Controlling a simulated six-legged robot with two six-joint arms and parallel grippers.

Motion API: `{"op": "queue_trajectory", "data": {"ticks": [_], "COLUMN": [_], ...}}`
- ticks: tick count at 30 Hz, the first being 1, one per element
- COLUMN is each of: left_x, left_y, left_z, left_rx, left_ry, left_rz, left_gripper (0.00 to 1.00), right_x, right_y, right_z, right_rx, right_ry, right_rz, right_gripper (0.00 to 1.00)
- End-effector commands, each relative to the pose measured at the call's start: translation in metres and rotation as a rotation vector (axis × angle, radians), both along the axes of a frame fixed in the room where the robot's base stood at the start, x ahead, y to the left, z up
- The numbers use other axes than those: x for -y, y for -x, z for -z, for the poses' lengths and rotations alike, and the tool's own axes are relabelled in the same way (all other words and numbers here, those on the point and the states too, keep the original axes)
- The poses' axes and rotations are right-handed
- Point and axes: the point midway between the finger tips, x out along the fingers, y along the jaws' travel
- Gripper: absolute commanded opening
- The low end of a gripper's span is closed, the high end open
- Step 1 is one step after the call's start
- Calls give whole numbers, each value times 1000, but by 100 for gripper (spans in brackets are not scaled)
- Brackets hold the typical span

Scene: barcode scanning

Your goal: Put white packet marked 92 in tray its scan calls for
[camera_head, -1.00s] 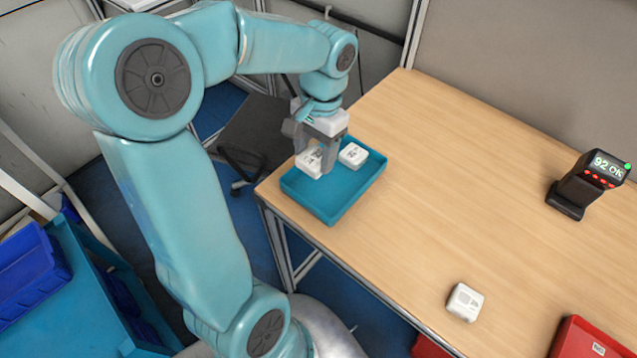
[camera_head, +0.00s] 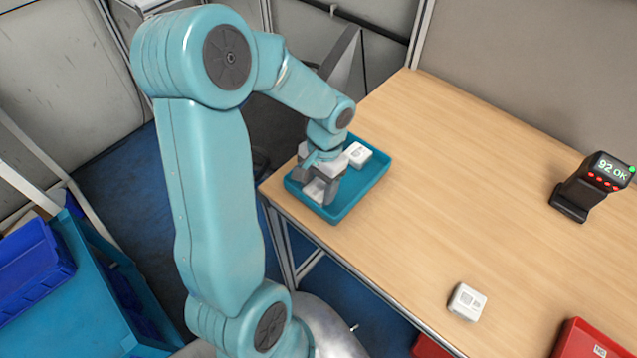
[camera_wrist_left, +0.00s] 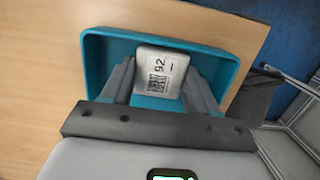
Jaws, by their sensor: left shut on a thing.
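My left gripper (camera_head: 319,192) is shut on the white packet marked 92 (camera_head: 315,188) and holds it low, inside the walls of the teal tray (camera_head: 340,211). In the left wrist view the packet (camera_wrist_left: 160,72) sits between my two fingers (camera_wrist_left: 158,86), its 92 and printed code facing the camera. I cannot tell if its underside touches the tray floor. A second white packet (camera_head: 358,154) lies in the tray's far part. The scanner (camera_head: 592,184) at the right reads "92 OK" with a green light. My right gripper is not in view.
Another white packet (camera_head: 467,302) lies alone on the wooden table (camera_head: 440,190) near the front. A red tray (camera_head: 577,340) with a label stands at the lower right. The table between the teal tray and the scanner is clear.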

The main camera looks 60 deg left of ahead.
Motion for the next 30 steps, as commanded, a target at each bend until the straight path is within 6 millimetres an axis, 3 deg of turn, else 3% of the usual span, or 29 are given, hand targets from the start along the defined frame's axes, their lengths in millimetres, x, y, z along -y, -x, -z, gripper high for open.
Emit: {"op": "queue_trajectory", "data": {"ticks": [2,3,5,6,17,30], "left_x": [0,0,0,0,0,-4], "left_y": [0,0,0,0,-1,-15], "left_z": [4,4,3,3,-5,-96], "left_rx": [0,0,0,0,2,4], "left_ry": [0,0,0,0,-1,-1], "left_rz": [0,0,0,0,0,1], "left_gripper": [23,62,82,84,84,84], "right_x": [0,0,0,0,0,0], "right_y": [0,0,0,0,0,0], "right_z": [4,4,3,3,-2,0], "right_rx": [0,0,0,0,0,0], "right_ry": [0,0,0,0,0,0], "right_rz": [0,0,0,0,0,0], "right_gripper": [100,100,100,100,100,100]}}
